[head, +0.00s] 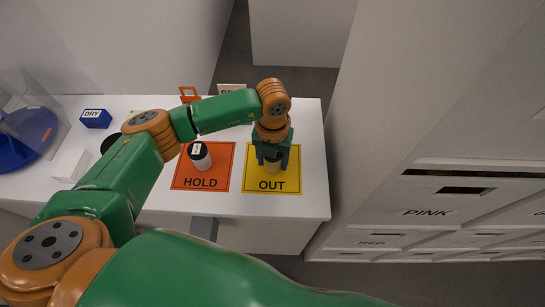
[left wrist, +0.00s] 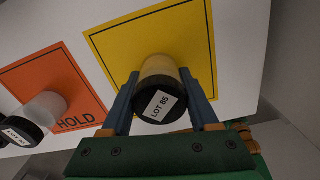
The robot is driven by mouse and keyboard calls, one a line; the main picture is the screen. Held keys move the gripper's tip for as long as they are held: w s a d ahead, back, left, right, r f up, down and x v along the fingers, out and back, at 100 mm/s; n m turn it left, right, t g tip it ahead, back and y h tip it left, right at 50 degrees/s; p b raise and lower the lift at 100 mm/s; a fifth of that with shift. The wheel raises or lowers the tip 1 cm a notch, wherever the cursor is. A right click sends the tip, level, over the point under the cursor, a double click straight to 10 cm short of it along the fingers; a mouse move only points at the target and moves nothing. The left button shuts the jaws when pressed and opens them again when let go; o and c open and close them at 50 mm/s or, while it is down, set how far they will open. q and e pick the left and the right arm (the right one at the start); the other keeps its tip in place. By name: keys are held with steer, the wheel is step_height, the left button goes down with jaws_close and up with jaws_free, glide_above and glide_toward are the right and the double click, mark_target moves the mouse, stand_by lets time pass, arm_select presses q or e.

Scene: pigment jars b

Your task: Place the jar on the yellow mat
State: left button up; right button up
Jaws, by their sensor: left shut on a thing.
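The yellow mat (head: 285,183) marked OUT lies on the white table at the right in the head view and also shows in the left wrist view (left wrist: 126,43). A jar with a black lid labelled LOT 85 (left wrist: 160,100) and a yellowish body is between the fingers of my left gripper (left wrist: 162,108). In the head view my left gripper (head: 272,160) points down over the yellow mat, and the jar (head: 272,166) is mostly hidden beneath it. My left gripper is shut on this jar. I cannot tell whether its base touches the mat. My right gripper is not in view.
An orange mat (head: 222,165) marked HOLD lies left of the yellow mat, with another black-lidded jar (head: 203,160) on it. A blue DRY block (head: 96,118) and a white block (head: 70,165) are farther left. Drawers (head: 430,213) stand right of the table.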

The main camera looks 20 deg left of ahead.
arm_select(q)
steer(key=o, duration=1.4)
steer(key=shift+r, duration=0.2)
step_height(320, 180, up, 12)
steer(key=shift+f+b, duration=0.15)
steer(key=shift+b, duration=1.1)
